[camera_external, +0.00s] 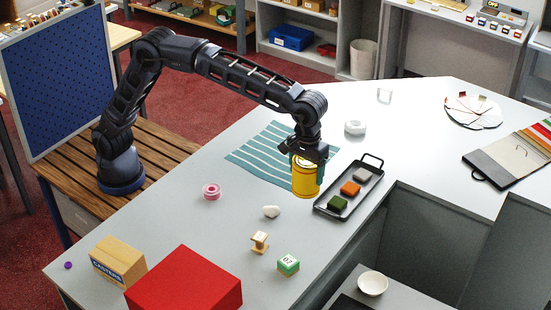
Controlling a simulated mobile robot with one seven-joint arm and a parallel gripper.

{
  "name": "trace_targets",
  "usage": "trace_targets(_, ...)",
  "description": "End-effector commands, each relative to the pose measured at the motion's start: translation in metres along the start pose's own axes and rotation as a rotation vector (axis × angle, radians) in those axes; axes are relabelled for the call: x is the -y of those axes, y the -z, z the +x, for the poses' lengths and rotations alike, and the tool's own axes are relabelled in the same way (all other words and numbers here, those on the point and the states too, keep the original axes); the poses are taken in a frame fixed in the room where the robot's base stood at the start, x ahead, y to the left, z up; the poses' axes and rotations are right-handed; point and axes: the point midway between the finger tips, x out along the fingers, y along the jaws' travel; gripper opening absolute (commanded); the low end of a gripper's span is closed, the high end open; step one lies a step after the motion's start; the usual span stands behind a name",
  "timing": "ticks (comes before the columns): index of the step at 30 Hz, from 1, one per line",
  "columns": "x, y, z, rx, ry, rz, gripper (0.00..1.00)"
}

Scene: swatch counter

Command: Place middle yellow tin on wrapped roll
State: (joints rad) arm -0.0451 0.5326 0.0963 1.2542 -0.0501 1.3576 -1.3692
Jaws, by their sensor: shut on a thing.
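A yellow tin (306,183) stands upright at the right edge of the striped teal cloth, just left of the black tray. My gripper (305,162) points down over it and is shut on its upper part. The fingers hide part of the tin's top. The tin's base looks to be at or close to the counter; I cannot tell if it touches. I see no other yellow tin. No thing is clearly a wrapped roll; a small pink ring-shaped roll (211,192) lies to the left on the counter.
The black tray (333,211) holds green, orange and grey blocks. The striped cloth (262,152) lies behind the tin. A white stone (271,211), a wooden spool (260,242), a green-white cube (288,265), a red box (185,285) and a cardboard box (118,262) stand nearer the front.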

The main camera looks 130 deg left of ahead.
Motion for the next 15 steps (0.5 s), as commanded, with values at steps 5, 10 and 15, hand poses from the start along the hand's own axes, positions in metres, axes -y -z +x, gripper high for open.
trace_targets(5, -0.001, 0.027, -0.003, 0.000, -0.002, -0.014, 0.32)
trace_targets(10, 0.001, 0.088, -0.007, 0.001, -0.002, -0.041, 0.32)
trace_targets(15, 0.009, 0.158, -0.013, 0.001, -0.003, -0.067, 0.32)
